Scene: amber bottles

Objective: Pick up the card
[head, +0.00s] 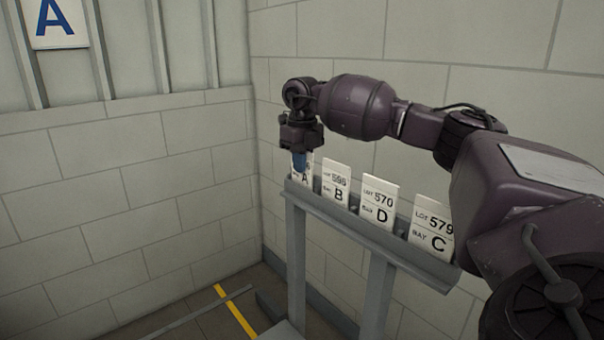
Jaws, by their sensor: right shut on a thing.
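Several white cards stand upright in a row in a grey rack. The card marked A (306,177) is at the far left end, its upper part mostly hidden behind my right gripper (300,160). The right gripper points down from above and is shut on the A card, which is still in line with the rack. To its right are the card marked B (335,182), the card marked D with lot 570 (379,200), and the card marked C with lot 579 (431,229). My left gripper is not in view.
The grey rack (350,233) stands on posts beside a block wall (430,90). A sign with a blue A (54,20) hangs on the left wall. A yellow line (236,311) marks the floor. The space left of the rack is clear.

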